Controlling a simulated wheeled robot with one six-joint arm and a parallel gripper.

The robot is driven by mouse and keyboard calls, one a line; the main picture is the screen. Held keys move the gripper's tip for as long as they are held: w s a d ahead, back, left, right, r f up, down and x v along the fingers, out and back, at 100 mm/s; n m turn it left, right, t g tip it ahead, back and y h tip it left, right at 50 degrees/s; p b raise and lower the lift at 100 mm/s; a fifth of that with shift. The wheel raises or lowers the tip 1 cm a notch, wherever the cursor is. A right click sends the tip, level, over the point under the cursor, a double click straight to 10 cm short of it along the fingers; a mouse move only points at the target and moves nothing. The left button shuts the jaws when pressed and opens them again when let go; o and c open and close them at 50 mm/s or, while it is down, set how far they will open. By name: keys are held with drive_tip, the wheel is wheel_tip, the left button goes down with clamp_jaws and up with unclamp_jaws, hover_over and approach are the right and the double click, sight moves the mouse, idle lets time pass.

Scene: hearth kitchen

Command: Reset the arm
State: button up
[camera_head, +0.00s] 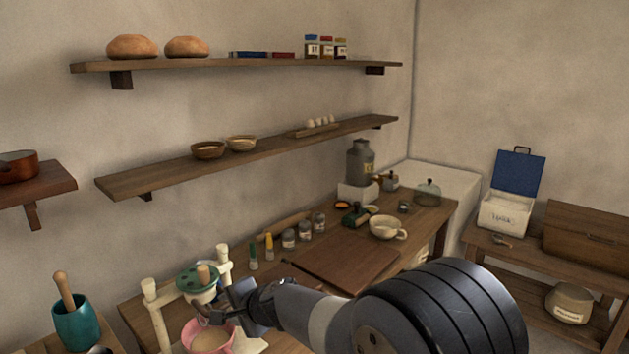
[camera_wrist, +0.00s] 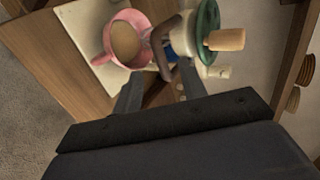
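My arm reaches over the left end of the wooden counter. My gripper (camera_head: 222,307) is beside a cream stand (camera_head: 152,302) that carries a green-lidded grinder-like piece (camera_head: 200,279) with a wooden knob. In the wrist view my gripper (camera_wrist: 160,88) has its two fingers spread apart, with nothing clearly held between them. A brownish curved part (camera_wrist: 162,48) of the stand piece lies just beyond the fingertips; whether they touch it I cannot tell. A pink cup (camera_head: 208,342) with tan contents sits below, on a pale board (camera_wrist: 82,32).
A teal mortar (camera_head: 76,323) with a pestle stands at the left. Small jars (camera_head: 289,239), a dark cutting board (camera_head: 345,262) and a cream cup (camera_head: 386,228) are along the counter. A side table with a blue-lidded box (camera_head: 506,214) is at right.

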drive_tip(key=shift+s+d+r, duration=0.4)
drive_tip(key=x, duration=0.7)
drive_tip(key=shift+w+f+b, duration=0.1)
drive_tip(key=shift+f+b, duration=0.25)
drive_tip(key=shift+f, duration=0.1)
drive_tip(key=shift+f+b, duration=0.3)
drive_tip(key=shift+f, duration=0.05)
